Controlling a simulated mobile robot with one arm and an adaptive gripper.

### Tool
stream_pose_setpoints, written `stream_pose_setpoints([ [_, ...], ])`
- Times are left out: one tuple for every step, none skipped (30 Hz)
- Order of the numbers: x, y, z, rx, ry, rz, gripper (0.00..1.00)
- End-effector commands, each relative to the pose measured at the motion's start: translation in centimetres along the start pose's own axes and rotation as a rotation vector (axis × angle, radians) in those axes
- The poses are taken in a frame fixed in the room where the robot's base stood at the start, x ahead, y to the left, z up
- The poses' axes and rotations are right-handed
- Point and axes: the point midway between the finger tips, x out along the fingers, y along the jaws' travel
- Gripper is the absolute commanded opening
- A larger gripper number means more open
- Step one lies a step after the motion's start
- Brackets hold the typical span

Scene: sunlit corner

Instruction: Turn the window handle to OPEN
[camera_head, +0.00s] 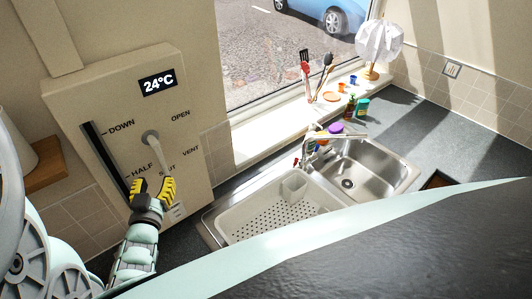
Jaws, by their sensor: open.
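A beige control panel (190,105) stands at the left of the head view. The pale window handle (157,150) has a round grey hub and a lever slanting down and slightly right, toward the word SHUT. OPEN is printed up and right of the hub, and VENT lower at the right. My gripper (153,188), with yellow and black fingers, is open at the lower end of the lever. The right finger overlaps the lever's tip in the picture, so its end is hidden. I cannot tell whether the fingers touch it.
A dark vertical slot (106,160) marked DOWN and HALF is on the panel's left. A 24°C display (158,84) is above. A steel sink (355,168) with a white drainer basket (275,213) lies right, below the window sill (290,118).

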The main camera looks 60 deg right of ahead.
Motion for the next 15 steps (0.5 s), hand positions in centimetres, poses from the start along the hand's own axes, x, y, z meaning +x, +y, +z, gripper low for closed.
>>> stream_pose_setpoints([
  [1.1, 0.2, 0.0, 0.001, 0.004, 0.006, 0.47],
  [1.6, 0.2, -0.1, 0.001, 0.006, 0.006, 0.47],
  [2.3, 0.2, 0.0, 0.001, 0.006, 0.006, 0.47],
  [2.8, 0.2, 0.1, 0.001, 0.004, 0.006, 0.47],
  [3.3, 0.2, 0.1, 0.001, 0.002, 0.005, 0.47],
  [4.0, 0.2, 0.1, 0.001, 0.001, 0.005, 0.47],
  [4.5, 0.2, 0.1, 0.001, 0.002, 0.005, 0.47],
  [5.0, 0.2, 0.1, 0.001, 0.003, 0.004, 0.47],
  [5.6, 0.2, 0.1, 0.001, 0.002, 0.004, 0.47],
  [6.0, 0.2, 0.1, 0.001, 0.002, 0.004, 0.47],
  [6.5, 0.2, 0.1, 0.001, 0.002, 0.004, 0.47],
  [7.0, 0.2, 0.1, 0.001, 0.003, 0.004, 0.47],
  [7.3, 0.2, 0.1, 0.002, 0.002, 0.004, 0.47],
  [7.6, 0.2, 0.2, 0.001, 0.001, 0.004, 0.47],
  [8.0, 0.2, 0.2, 0.001, 0.0, 0.005, 0.47],
])
